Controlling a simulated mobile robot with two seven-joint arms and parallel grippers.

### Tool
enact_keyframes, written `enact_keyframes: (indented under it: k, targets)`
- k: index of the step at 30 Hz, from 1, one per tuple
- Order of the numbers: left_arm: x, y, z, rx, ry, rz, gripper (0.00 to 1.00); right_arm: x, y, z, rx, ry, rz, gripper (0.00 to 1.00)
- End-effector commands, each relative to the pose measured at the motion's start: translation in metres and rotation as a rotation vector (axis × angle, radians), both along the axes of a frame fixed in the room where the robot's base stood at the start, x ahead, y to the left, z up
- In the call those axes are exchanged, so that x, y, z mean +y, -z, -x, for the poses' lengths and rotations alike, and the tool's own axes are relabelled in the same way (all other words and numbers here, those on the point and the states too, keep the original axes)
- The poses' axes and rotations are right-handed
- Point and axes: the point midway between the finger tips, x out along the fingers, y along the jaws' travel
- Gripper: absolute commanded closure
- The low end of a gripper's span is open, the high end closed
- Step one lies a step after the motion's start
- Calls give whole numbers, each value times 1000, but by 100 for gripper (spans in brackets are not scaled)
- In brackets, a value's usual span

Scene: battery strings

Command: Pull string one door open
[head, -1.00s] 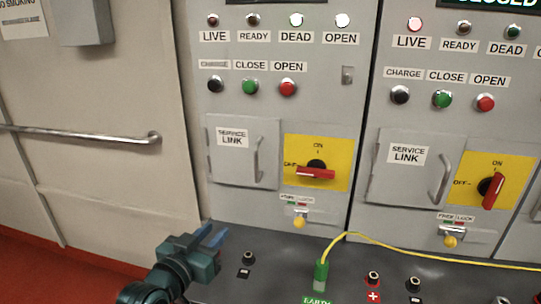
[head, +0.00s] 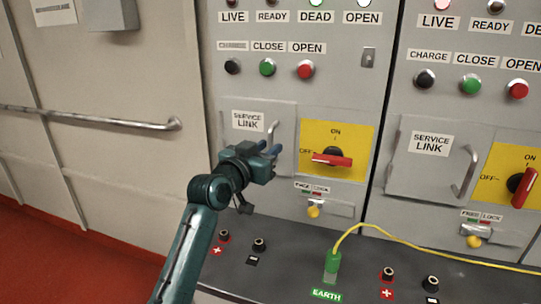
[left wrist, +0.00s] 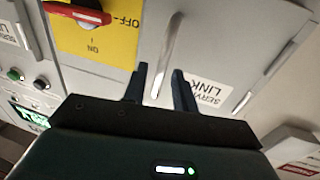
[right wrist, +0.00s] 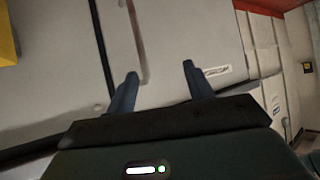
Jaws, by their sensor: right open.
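The left cabinet's SERVICE LINK door (head: 235,117) looks shut. It is a grey panel with an upright bar handle (head: 273,131) on its right side. My left gripper (head: 274,150) is at the handle's lower part. In the left wrist view the handle (left wrist: 168,50) runs between the two open fingers (left wrist: 160,75), with gaps visible beside it. I cannot tell whether the bar is touched. My right gripper (right wrist: 159,75) is not in the head view. In its wrist view it is open, with a bar handle (right wrist: 137,45) on a grey panel ahead, between the fingers.
A red rotary handle (head: 332,160) on a yellow plate lies level at OFF, right of the door. Below it is a yellow-knobbed latch (head: 313,211). A yellow cable (head: 390,235) with a green EARTH plug (head: 332,267) crosses the dark ledge (head: 290,255). A second SERVICE LINK door (head: 410,190) is to the right.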

Motion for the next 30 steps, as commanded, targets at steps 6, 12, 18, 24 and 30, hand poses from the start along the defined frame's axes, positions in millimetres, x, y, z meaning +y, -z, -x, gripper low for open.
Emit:
enact_keyframes:
  k: [6,12,18,24,30]
  targets:
    - [-8,1,-16,-1,-1,0,72,5,2,2,-14,-24,-4,48]
    - [-10,-1,-18,-1,-1,0,72,6,-1,0,-22,-24,-7,48]
    - [-9,0,-18,-1,-1,0,78,6,-1,0,-22,-23,-6,48]
    - [-9,0,-18,0,-1,0,94,5,-1,-2,-26,-21,-4,48]
    - [-9,0,-18,0,-1,0,100,4,-2,-4,-28,-21,-4,48]
